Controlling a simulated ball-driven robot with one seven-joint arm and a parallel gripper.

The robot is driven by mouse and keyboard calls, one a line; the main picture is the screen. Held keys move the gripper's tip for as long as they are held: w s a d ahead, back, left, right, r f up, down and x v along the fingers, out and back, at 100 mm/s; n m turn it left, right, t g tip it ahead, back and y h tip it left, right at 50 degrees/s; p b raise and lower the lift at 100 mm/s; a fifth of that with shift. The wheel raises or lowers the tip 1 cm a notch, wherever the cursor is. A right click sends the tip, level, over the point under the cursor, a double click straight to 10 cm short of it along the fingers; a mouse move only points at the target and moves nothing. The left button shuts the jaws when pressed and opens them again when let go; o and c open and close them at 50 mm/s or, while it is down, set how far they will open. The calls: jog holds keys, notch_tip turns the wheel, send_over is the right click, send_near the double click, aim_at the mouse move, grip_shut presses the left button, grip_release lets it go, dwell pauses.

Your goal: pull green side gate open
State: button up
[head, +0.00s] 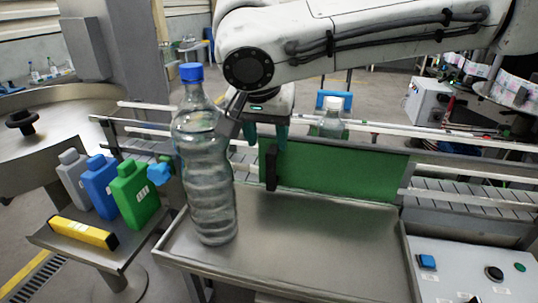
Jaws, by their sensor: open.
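The green side gate (345,172) is an upright green panel along the near side of the conveyor, behind the steel tray. It stands in line with the rails and looks closed. Its black upright handle (271,170) is near the panel's left end. My gripper (267,132) points down just above the handle, its teal fingers apart. The right finger overlaps the handle's upper end in the picture; I cannot tell whether they touch. The space between the fingers looks empty.
A large clear bottle with a blue cap (207,185) stands on the steel tray (310,240), left of my gripper. Another clear bottle (331,122) stands behind the gate. Coloured jugs (134,195) are at left, a control panel (470,275) at right. The tray's middle is clear.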

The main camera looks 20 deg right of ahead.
aim_at(270, 159)
jog(key=p+x, duration=0.1)
jog(key=x, duration=0.6)
jog(key=shift+w+d+f, duration=0.1)
jog(key=shift+w+f, duration=0.05)
jog(key=shift+f, duration=0.1)
grip_shut()
dwell(0.3)
